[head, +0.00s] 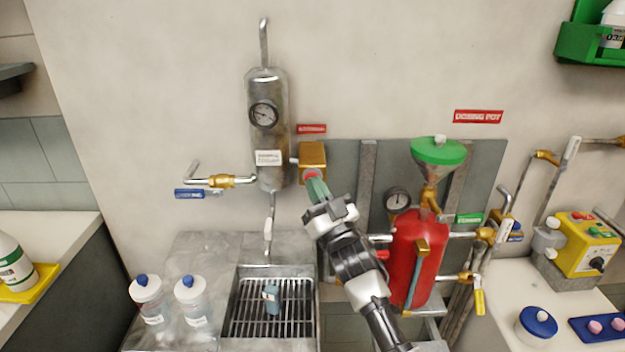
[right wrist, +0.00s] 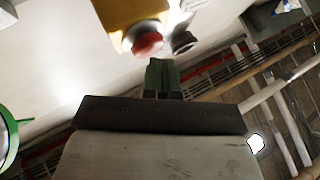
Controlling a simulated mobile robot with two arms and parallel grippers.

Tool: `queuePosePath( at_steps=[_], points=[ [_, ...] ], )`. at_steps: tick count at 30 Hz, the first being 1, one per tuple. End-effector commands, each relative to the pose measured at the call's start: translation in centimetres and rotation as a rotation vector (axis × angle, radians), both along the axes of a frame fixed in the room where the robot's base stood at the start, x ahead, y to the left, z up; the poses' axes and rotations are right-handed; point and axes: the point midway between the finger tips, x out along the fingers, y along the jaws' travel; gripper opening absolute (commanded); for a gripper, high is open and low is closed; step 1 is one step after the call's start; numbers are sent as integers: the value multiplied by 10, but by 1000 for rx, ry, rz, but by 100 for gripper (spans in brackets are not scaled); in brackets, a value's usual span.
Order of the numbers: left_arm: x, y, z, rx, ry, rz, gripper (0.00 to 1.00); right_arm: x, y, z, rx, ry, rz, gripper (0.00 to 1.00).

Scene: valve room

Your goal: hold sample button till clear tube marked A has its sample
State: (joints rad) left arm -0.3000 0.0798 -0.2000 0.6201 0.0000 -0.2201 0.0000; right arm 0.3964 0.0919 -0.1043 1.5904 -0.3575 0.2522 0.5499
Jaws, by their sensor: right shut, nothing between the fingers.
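The sample button is a red round button (head: 310,174) on a brass-yellow box beside the steel sample cylinder (head: 267,130). In the right wrist view the red button (right wrist: 148,42) shows just beyond my fingertips. My right gripper (head: 317,190) is shut and empty, its green fingers (right wrist: 162,75) pointing at the button. They look very close to it; I cannot tell whether they touch. A small bluish clear tube (head: 271,298) stands on the drain grate below the spout (head: 268,237). Its marking and fill level are too small to read. My left gripper is not in view.
Two clear bottles with blue caps (head: 147,296) (head: 191,297) stand left of the grate (head: 245,316). A blue-handled valve (head: 190,193) is left of the cylinder. A red dosing pot (head: 418,255) with a green funnel (head: 439,151) stands right of my arm.

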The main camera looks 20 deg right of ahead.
Motion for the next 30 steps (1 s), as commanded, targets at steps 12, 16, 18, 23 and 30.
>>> queuePosePath(
  at_steps=[12, 16, 18, 23, 30],
  points=[
    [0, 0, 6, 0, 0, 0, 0, -12, 4, 0, 0, 0, 0, 0],
    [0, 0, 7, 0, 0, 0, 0, -13, 4, 0, 0, 0, 0, 0],
    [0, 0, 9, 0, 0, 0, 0, -16, 5, 0, 1, 1, 1, 0],
    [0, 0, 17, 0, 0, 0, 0, -31, 9, 1, 2, 3, 2, 0],
    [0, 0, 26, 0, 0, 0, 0, -53, 15, 1, 1, 1, 1, 0]
  ],
)
